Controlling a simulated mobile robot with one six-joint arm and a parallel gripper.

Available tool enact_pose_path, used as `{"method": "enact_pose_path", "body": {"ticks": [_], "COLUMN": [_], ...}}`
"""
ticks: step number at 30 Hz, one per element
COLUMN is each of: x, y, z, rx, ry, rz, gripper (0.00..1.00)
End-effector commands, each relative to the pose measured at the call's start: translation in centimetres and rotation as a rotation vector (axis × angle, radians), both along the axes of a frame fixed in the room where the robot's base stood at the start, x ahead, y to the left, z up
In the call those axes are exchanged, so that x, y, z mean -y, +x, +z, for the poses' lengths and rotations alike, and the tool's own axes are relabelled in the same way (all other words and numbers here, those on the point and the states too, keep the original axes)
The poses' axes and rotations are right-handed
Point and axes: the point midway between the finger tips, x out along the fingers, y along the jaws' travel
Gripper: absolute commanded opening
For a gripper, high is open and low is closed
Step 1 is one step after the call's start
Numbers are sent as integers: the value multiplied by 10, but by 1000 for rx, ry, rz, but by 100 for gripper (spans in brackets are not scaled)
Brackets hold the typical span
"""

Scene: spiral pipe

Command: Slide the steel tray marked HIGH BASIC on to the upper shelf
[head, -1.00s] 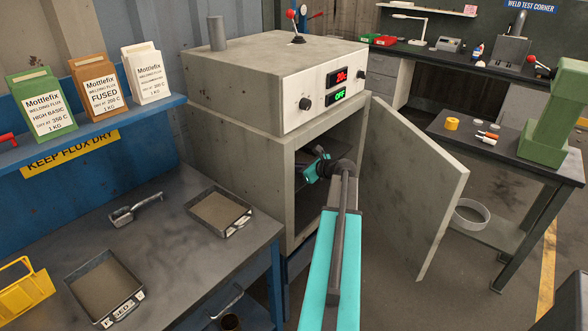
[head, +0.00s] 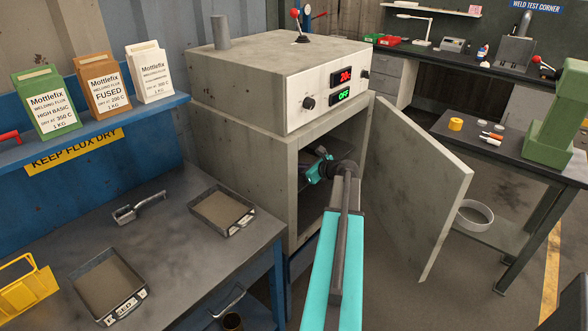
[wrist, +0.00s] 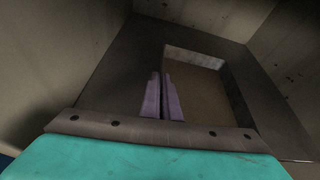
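A steel tray (wrist: 207,82) of brown flux lies on a dark shelf (wrist: 119,75) inside the oven in the wrist view. Its near end is hidden behind my gripper, and no label on it can be read. My gripper (wrist: 161,78) is inside the oven, its two purple fingers almost together in front of the tray's left side. I see nothing clearly held between them, and cannot tell whether they touch the tray. In the head view my gripper's teal body (head: 320,171) reaches through the oven (head: 247,150) opening; its fingertips are hidden there.
The oven door (head: 418,185) stands open on the right, close to my arm. Two other flux trays lie on the bench: a front one (head: 104,285) labelled FUSED in part, and a rear one (head: 221,209).

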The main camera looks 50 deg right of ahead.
Motion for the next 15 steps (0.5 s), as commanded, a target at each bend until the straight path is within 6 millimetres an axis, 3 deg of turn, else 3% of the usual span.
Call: {"method": "enact_pose_path", "body": {"ticks": [6, 11, 15], "x": [0, 0, 0], "y": [0, 0, 0], "z": [-2, -2, -2], "rx": [2, 2, 1], "ry": [-1, -1, -1], "rz": [0, 0, 0], "gripper": [0, 24, 24]}}
